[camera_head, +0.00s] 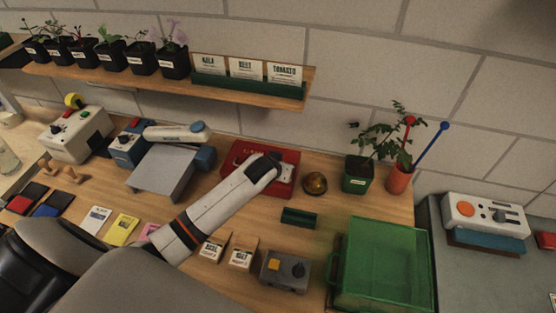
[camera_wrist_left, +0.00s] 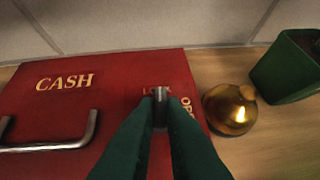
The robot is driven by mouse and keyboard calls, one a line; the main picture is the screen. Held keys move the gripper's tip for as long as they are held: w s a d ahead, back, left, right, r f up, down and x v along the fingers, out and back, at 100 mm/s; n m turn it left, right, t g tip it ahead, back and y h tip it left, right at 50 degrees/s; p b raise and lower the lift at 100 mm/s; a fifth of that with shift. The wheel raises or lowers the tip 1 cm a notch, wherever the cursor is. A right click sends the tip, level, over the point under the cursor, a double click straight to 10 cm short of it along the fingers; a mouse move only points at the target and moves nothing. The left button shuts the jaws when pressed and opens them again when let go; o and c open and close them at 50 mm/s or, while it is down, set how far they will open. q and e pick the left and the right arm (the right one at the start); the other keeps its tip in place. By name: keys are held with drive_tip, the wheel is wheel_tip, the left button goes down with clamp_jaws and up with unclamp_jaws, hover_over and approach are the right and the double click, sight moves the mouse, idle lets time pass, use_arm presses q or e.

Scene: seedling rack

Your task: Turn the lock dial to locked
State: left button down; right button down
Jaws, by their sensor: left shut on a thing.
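The red cash box (camera_head: 238,155) lies on the wooden bench against the wall. In the left wrist view the box lid (camera_wrist_left: 60,110) carries the word CASH and a metal handle (camera_wrist_left: 55,146). The grey metal lock dial (camera_wrist_left: 160,94) is between the fingertips of my left gripper (camera_wrist_left: 160,108), which is shut on it. The dial's grip appears roughly upright in that view. LOCK is lettered behind it, partly covered, and OPEN runs down its right side. In the head view my left gripper (camera_head: 274,163) covers the dial. My right gripper is not in view.
A brass bell (camera_head: 315,183) stands just right of the box, with a green plant pot (camera_head: 356,174) beyond. A grey angled stand (camera_head: 160,170) is to the left. Seed packets, a small grey switch box (camera_head: 285,270) and a green crate (camera_head: 335,265) are nearer the front.

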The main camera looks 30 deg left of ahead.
use_arm(q)
drive_tip(key=shift+s+d+f+n+y, duration=0.1)
drive_tip(key=shift+d+f+n+y, duration=0.1)
drive_tip(key=shift+n+y, duration=0.25)
drive_tip(key=shift+f+p, duration=0.1)
drive_tip(key=shift+p, duration=0.2)
drive_tip(key=c, duration=1.5)
unclamp_jaws()
drive_tip(key=b+v, duration=0.1)
drive_tip(key=v, duration=1.1)
drive_tip(key=shift+b, duration=0.4)
